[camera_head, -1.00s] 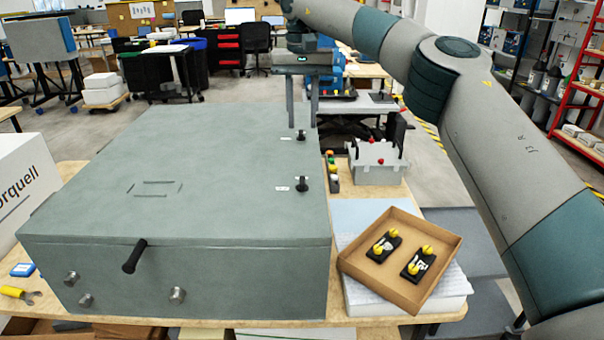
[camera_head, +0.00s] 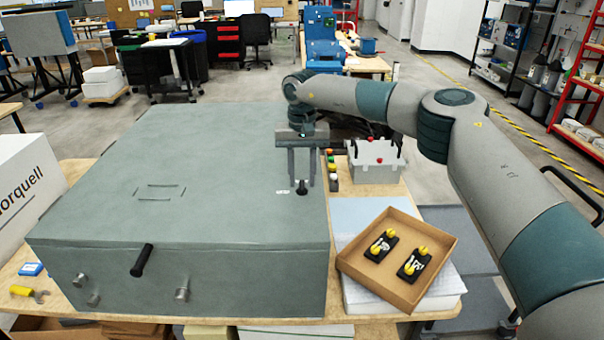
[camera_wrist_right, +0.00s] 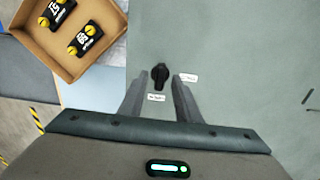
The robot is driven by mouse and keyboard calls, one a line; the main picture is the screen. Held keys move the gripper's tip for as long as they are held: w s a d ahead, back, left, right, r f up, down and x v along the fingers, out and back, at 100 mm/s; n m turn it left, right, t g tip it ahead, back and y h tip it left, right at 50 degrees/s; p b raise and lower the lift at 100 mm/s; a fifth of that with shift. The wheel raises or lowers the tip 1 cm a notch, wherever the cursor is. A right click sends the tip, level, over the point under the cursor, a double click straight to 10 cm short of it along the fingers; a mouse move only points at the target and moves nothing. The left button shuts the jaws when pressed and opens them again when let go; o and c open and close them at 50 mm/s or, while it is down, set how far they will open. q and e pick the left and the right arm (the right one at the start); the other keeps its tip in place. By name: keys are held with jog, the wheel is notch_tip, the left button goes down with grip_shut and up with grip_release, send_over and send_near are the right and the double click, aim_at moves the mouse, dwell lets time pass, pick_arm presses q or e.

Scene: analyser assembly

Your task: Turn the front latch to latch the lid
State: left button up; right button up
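The front latch (camera_head: 302,188) is a small black knob on the right part of the closed grey lid (camera_head: 215,200). In the right wrist view the latch (camera_wrist_right: 160,76) has two small white labels beside it, and its grip runs roughly up and down the picture. My right gripper (camera_head: 302,180) is open and points down at the latch, one finger on each side. In the right wrist view its fingertips (camera_wrist_right: 160,78) flank the knob with gaps; I cannot tell how far down they reach. The rear latch is hidden behind the gripper. My left gripper is not in view.
A cardboard tray (camera_head: 352,275) with two black parts with yellow knobs sits right of the analyser. A grey box (camera_head: 374,172) with red knobs stands behind it. A black handle (camera_head: 142,260) sticks out of the front. The rest of the lid top is clear.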

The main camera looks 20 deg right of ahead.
jog(key=shift+f, duration=0.4)
grip_shut()
